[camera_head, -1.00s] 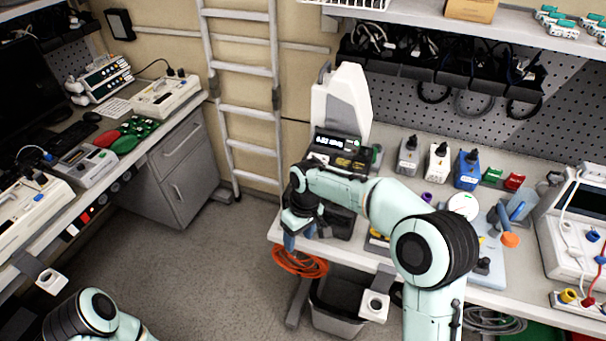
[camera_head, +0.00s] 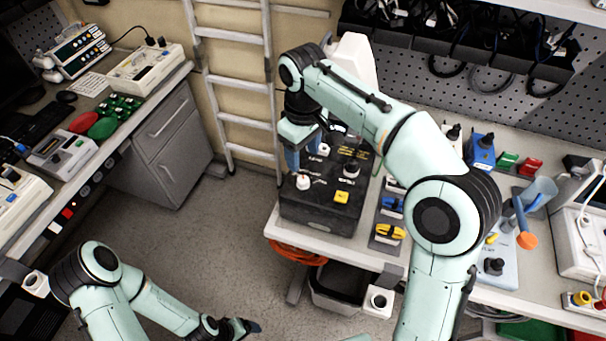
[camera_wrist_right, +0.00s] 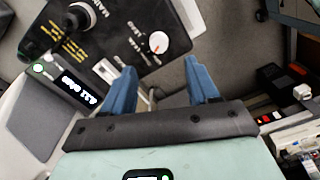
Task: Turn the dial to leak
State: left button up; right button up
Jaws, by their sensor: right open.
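A black control box (camera_head: 345,205) sits at the left front corner of the right-hand bench. A white round dial (camera_head: 303,182) is on its top panel; in the right wrist view the dial (camera_wrist_right: 158,42) carries a red mark. My right gripper (camera_head: 305,160) is above the panel, beside the dial in the head view. In the right wrist view its blue fingers (camera_wrist_right: 160,68) are apart and empty, with the dial just beyond the gap between the tips. My left gripper (camera_head: 248,326) is low at the bottom, its jaws unclear.
A black knob (camera_wrist_right: 78,15) and a pale knob (camera_wrist_right: 107,70) are also on the panel. A small lit display (camera_wrist_right: 75,88) is close to the gripper. Yellow and blue connectors (camera_head: 390,230) lie right of the box.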

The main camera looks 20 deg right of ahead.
aim_at(303, 179)
notch_tip(303, 179, down, 8)
jog(key=shift+f+b, duration=0.15)
jog(key=shift+b, duration=0.55)
jog(key=shift+w+f, duration=0.15)
jog(key=shift+f, duration=0.4)
pick_arm(q)
jog(key=s+f, duration=0.2)
jog(key=shift+s+f, duration=0.15)
jog(key=shift+f, duration=0.2)
pick_arm(e)
jog(key=c, duration=1)
